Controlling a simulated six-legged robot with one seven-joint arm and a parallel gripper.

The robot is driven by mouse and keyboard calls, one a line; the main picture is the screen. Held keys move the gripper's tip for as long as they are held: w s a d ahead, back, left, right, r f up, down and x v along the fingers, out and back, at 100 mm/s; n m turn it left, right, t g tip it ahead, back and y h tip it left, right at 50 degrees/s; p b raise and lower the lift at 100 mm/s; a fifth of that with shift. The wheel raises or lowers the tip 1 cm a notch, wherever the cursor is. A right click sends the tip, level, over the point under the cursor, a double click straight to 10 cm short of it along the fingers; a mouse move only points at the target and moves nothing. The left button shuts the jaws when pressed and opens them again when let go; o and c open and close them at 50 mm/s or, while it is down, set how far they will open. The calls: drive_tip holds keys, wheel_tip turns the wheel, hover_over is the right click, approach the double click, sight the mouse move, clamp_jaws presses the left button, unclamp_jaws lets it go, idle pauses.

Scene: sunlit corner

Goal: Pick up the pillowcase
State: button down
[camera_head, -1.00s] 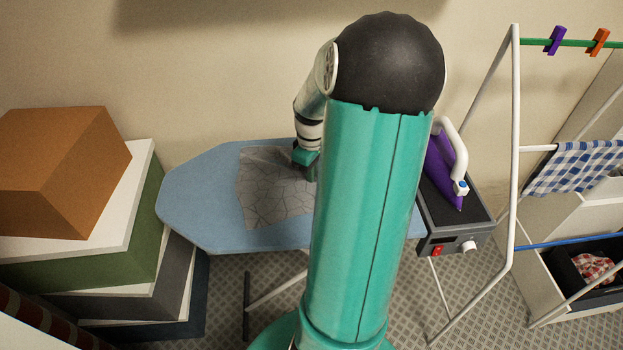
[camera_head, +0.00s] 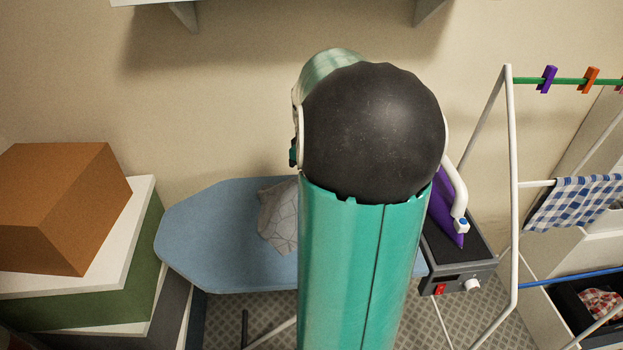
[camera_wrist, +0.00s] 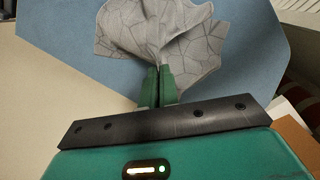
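The pillowcase (camera_wrist: 185,35) is grey with a dark crackle-like line pattern. In the wrist view it is bunched together at my gripper (camera_wrist: 160,82), whose two green fingers are shut on its gathered edge. The cloth spreads out from the fingertips over the blue ironing board (camera_wrist: 245,50). In the head view part of the pillowcase (camera_head: 279,215) shows crumpled above the ironing board (camera_head: 200,235), left of my arm. My arm hides the rest of it and the fingers there. I cannot tell whether the cloth still touches the board.
A purple iron (camera_head: 446,215) stands on a grey station (camera_head: 462,263) at the board's right end. A drying rack (camera_head: 513,180) with a checked cloth (camera_head: 573,203) is at the right. Stacked boxes (camera_head: 65,205) stand at the left. A shelf (camera_head: 300,2) hangs above.

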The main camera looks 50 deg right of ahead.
wheel_tip(320, 180, up, 18)
idle(0.5)
idle(0.6)
